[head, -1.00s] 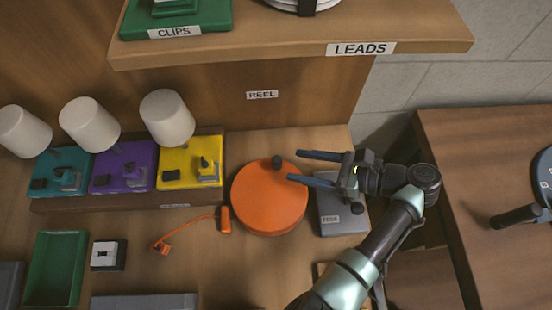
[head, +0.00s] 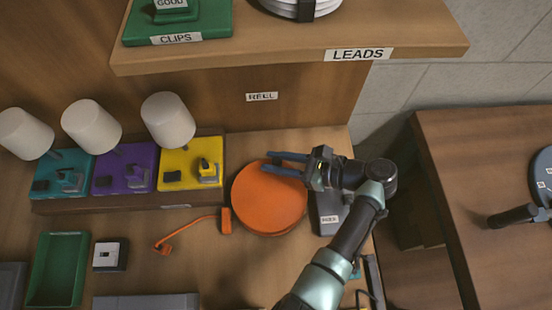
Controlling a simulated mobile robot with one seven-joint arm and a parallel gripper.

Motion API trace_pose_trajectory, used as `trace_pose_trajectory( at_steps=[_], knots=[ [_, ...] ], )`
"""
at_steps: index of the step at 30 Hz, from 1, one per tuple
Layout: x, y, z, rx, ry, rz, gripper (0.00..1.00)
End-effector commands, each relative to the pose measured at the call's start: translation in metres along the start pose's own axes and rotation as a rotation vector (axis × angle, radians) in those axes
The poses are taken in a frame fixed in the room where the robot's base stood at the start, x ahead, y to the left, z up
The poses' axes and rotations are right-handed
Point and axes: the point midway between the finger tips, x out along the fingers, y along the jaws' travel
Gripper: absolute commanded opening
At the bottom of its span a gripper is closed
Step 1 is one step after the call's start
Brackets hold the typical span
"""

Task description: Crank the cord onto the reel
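The reel is a flat round orange disc (head: 270,200) on the bench, below the REEL label (head: 262,97). Its dark crank knob stands near the disc's far edge; my fingers now largely hide it. My gripper (head: 266,162) reaches in from the right over the far edge of the disc. Its two blue fingers lie on either side of the knob with only a narrow gap, and look shut on it. A thin orange cord (head: 190,227) lies on the bench left of the reel, between an orange block (head: 225,221) beside the disc and a small orange end piece (head: 162,248).
A grey labelled box (head: 329,212) sits right of the reel, partly under my arm. Teal, purple and yellow (head: 189,165) stations with white shades stand at the left. A green tray (head: 58,270) is front left. The LEADS shelf (head: 290,50) overhangs the back.

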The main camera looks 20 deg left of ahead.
Motion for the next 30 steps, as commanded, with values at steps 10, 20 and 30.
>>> trace_pose_trajectory(
  at_steps=[10, 20, 30],
  knots=[
    [-0.0002, 0.0003, 0.0001, 0.0, 0.0, 0.001, 0.0],
    [-0.0003, 0.0003, 0.0002, 0.001, 0.0, 0.001, 0.0],
    [-0.0004, 0.0003, 0.0002, 0.001, 0.0, 0.001, 0.0]
  ],
)
